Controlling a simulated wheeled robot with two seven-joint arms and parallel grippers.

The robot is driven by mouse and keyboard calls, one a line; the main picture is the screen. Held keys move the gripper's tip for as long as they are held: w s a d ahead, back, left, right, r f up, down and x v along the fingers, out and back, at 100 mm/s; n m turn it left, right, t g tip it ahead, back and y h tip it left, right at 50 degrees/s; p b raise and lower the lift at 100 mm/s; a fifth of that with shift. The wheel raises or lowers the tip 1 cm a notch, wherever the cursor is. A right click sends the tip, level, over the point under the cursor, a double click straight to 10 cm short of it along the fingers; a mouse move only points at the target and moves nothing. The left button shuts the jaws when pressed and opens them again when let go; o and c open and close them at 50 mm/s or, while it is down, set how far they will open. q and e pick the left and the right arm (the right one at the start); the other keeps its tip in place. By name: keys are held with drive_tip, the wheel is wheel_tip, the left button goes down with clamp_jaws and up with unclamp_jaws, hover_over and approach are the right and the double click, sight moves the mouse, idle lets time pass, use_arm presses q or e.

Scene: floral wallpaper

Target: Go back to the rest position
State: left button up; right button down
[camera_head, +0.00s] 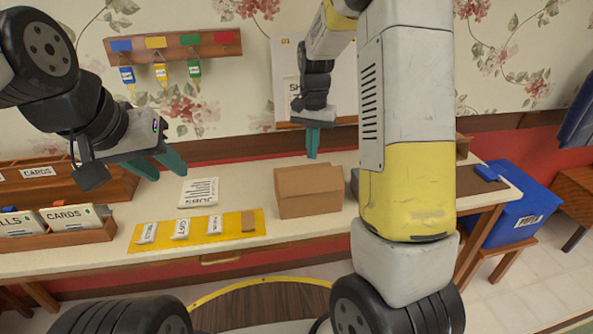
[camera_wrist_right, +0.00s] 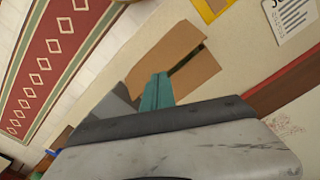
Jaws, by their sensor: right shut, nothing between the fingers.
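My left gripper (camera_head: 163,168) is in the head view above the left part of the table. Its two teal fingers are apart and nothing shows between them. My right gripper (camera_head: 313,143) points down above the brown cardboard box (camera_head: 309,190). Its teal fingers are together and empty. In the right wrist view, the shut fingers (camera_wrist_right: 157,90) show in front of the box (camera_wrist_right: 178,58). The gripper looks apart from the box in the head view. My right arm covers part of the table's right side.
The table (camera_head: 120,265) holds a yellow mat (camera_head: 195,230) with labelled packets, a printed sheet (camera_head: 199,192) and wooden card trays (camera_head: 60,238) at left. A rack (camera_head: 175,46) with hanging tags is on the wall. A blue box (camera_head: 515,212) stands at right.

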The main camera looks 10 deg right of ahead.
drive_tip(key=s+r+n+t, duration=0.2)
drive_tip(key=s+r, duration=0.2)
drive_tip(key=s, duration=0.4)
drive_tip(key=s+a+r+n+t+y, duration=0.1)
drive_tip(key=s+r+n+t, duration=0.1)
drive_tip(key=s+r, duration=0.3)
drive_tip(key=s+a+r+n+t+y, duration=0.1)
drive_tip(key=s+r, duration=0.4)
drive_tip(key=s, duration=0.6)
drive_tip(key=shift+s+n+t, duration=0.15)
drive_tip(key=shift+n+t, duration=0.45)
drive_tip(key=shift+a, duration=0.1)
drive_tip(key=n+g+h, duration=0.2)
drive_tip(key=n+g, duration=0.4)
hover_over(311, 174)
wheel_tip(311, 174, down, 11)
drive_tip(key=shift+f, duration=3.1)
